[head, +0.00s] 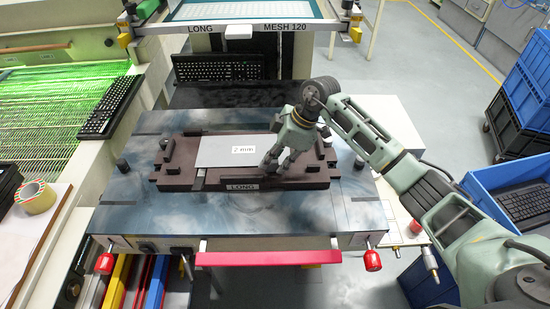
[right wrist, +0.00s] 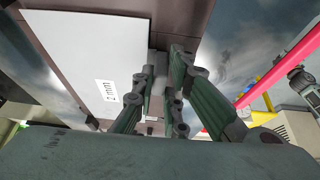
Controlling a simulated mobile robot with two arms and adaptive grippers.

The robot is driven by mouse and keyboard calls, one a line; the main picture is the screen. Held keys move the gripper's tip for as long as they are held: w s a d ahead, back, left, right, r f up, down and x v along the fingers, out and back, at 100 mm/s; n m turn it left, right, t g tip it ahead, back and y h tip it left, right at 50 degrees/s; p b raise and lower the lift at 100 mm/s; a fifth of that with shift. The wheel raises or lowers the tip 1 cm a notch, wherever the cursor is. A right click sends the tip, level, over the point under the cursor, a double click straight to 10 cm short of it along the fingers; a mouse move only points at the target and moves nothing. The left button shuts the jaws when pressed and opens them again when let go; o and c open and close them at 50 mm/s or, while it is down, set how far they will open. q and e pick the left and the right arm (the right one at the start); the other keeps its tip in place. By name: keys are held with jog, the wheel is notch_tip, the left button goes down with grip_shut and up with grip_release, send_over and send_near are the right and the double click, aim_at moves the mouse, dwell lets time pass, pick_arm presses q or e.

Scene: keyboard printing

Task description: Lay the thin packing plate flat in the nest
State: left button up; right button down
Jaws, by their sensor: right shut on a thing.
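The thin packing plate is a light grey sheet (head: 222,152) with a white "2 mm" label. It is over the middle of the dark brown nest (head: 310,183), which has raised blocks around its rim and a "LONG" tag in front. My right gripper (head: 276,161) is at the plate's right end, shut on it. In the right wrist view the plate (right wrist: 75,50) reaches the fingers (right wrist: 162,75). The plate looks about level; I cannot tell whether it touches the nest floor. My left gripper is not in view.
The nest sits on a blue-grey metal table (head: 130,205) with a red front bar (head: 268,258). A screen frame marked "MESH 120" (head: 285,27) is behind. Keyboards lie at the back (head: 220,67) and left (head: 110,106). Blue crates (head: 525,85) stand at right.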

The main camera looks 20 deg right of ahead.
jog(key=shift+f, duration=0.1)
dwell(0.6)
jog(key=c, duration=1.7)
grip_release()
notch_tip(320, 180, up, 7)
jog(key=p, duration=0.7)
